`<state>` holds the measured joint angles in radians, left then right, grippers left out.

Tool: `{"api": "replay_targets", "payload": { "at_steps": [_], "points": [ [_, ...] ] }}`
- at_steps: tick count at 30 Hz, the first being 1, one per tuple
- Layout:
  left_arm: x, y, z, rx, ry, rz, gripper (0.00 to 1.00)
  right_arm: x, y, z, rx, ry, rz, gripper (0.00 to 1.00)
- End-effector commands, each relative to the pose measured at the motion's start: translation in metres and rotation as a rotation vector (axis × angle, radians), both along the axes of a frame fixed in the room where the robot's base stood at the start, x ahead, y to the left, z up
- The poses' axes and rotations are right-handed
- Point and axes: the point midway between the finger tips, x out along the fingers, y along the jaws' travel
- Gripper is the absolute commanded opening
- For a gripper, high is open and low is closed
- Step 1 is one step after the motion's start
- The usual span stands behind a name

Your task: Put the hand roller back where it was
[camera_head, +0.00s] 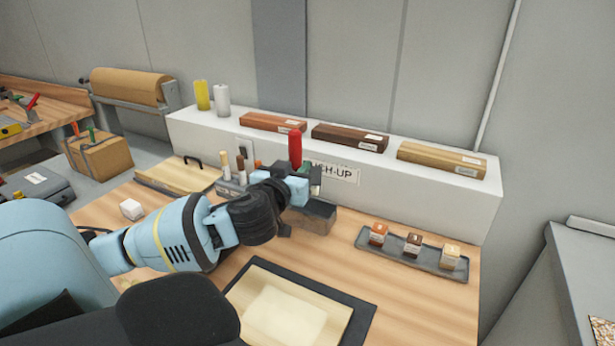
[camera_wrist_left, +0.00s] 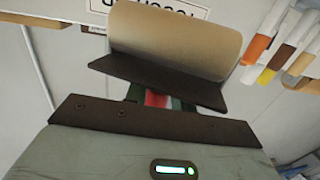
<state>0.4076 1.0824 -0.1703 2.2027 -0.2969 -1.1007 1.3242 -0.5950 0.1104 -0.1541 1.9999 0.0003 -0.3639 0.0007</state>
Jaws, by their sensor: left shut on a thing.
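The hand roller's red handle (camera_head: 295,148) stands upright above my left gripper (camera_head: 300,188) in the head view, in front of the touch-up sign. In the left wrist view my left gripper (camera_wrist_left: 155,97) is shut on the hand roller, with a bit of red between its fingers. The hand roller's tan cylinder (camera_wrist_left: 178,38) lies just beyond the fingers, with a dark plate alongside it. My right gripper is not in view.
Markers (camera_head: 241,170) stand left of the gripper. A white ledge (camera_head: 460,202) runs behind, bearing wood-coloured boxes. A grey tray (camera_head: 396,252) with three small blocks lies right. A dark-framed panel (camera_head: 345,340) lies in front. The wooden bench between tray and panel is clear.

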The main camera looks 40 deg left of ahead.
Motion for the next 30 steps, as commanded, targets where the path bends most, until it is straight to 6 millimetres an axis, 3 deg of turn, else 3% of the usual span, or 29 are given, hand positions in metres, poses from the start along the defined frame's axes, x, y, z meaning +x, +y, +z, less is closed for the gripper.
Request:
{"api": "replay_targets", "payload": {
  "at_steps": [10,17,24,30],
  "points": [
    [0.034,0.000,-0.001,0.002,-0.004,-0.001,0.00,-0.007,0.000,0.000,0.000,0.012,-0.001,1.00],
    [0.035,0.000,-0.004,0.003,-0.002,-0.002,0.00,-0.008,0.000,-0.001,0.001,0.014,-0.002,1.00],
    [0.035,0.000,-0.032,0.004,0.001,-0.001,0.00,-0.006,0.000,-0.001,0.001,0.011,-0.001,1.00],
    [0.035,0.000,-0.037,0.003,-0.002,-0.002,0.00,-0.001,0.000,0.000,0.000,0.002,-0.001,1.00]
  ]
}}
